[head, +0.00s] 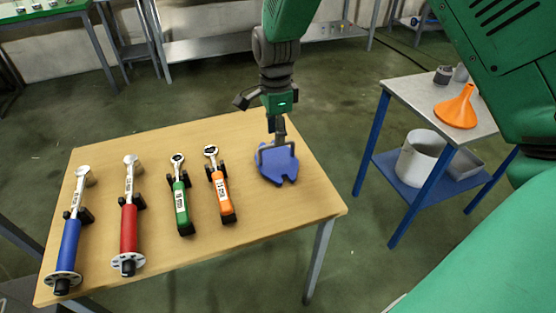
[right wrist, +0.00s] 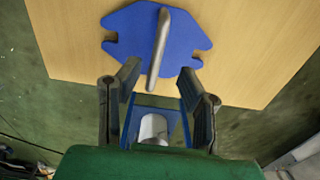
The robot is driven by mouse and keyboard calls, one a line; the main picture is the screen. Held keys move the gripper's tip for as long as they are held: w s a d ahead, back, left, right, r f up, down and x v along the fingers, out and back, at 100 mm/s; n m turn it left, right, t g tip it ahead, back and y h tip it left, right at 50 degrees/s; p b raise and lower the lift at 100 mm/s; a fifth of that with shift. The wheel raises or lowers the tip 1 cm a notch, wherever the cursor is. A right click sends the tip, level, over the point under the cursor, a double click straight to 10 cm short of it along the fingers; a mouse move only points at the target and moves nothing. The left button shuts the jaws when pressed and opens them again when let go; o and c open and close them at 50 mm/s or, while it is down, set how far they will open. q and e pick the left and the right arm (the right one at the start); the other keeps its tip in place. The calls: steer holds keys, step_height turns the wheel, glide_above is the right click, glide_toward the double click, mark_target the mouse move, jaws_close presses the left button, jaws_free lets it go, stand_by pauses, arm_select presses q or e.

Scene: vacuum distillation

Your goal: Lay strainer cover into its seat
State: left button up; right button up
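The strainer cover (head: 288,167) is a flat blue plate with notched edges and a grey bar handle, lying on the wooden table's right part. It also shows in the right wrist view (right wrist: 185,40), its handle standing up between the lines of the two fingers. My right gripper (head: 277,132) is above the cover, close to its handle. In the right wrist view my right gripper (right wrist: 158,76) has its fingers apart, with nothing held between them. Whether the fingers touch the handle cannot be told. My left gripper is not in view. I cannot make out the cover's seat.
Torque wrenches with blue (head: 70,245), red (head: 129,228), green (head: 181,205) and orange (head: 221,190) handles lie on the wooden table (head: 250,222), left of the cover. A side table (head: 405,92) at right carries an orange funnel (head: 457,108); a white bucket (head: 424,158) stands on its shelf.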

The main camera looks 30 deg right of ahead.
mark_target(273, 163)
steer(key=f, duration=0.4)
steer(key=shift+s+a+f+b, duration=0.15)
steer(key=shift+s+a+b, duration=0.1)
steer(key=shift+b, duration=0.15)
steer(key=shift+d, duration=0.1)
steer(key=shift+d, duration=0.2)
jaws_close()
steer(key=shift+w, duration=0.1)
